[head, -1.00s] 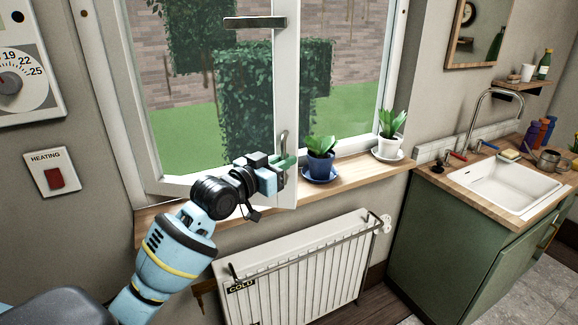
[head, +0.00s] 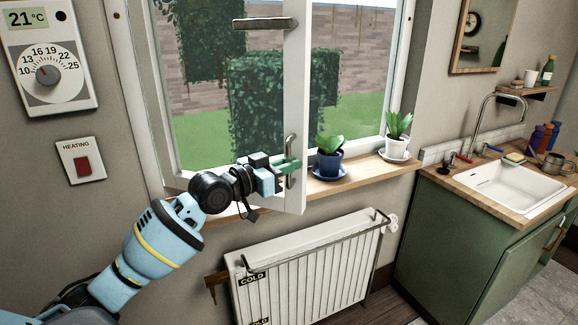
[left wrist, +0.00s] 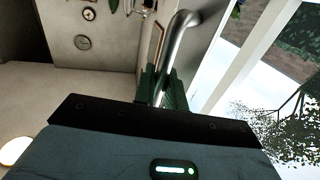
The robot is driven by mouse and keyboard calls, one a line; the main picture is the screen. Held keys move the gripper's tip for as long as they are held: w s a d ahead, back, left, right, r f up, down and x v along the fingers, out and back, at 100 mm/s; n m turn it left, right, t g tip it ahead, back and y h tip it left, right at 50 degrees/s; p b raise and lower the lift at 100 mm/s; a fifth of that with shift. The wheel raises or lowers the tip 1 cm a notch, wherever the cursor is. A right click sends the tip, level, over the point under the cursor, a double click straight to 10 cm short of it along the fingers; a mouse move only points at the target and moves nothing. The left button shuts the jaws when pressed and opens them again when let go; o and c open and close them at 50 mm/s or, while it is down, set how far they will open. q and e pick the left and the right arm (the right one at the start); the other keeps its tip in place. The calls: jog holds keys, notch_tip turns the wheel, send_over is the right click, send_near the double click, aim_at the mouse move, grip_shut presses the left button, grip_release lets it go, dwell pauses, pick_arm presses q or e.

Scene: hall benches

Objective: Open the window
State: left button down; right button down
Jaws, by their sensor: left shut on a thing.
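The window's casement (head: 295,90) is ajar, its handle-side frame standing out from the opening over the sill. Its metal handle (head: 291,145) is on that frame. My left gripper (head: 290,166) is shut on the handle, its green fingers around the lower part. In the left wrist view the handle (left wrist: 185,30) runs down between the fingers (left wrist: 162,88). A second metal handle (head: 265,23) sits higher up, lying level. My right gripper is in neither view.
A blue potted plant (head: 329,157) and a white potted plant (head: 397,136) stand on the wooden sill (head: 365,166), right of the casement. A radiator (head: 305,275) is below. The sink (head: 510,185) is at right, the heating switch (head: 82,161) at left.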

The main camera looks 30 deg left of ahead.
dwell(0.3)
pick_arm(q)
jog(key=c, duration=1.8)
grip_release()
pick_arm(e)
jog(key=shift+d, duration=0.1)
pick_arm(q)
jog(key=shift+b+v, duration=0.45)
jog(key=shift+v, duration=3.45)
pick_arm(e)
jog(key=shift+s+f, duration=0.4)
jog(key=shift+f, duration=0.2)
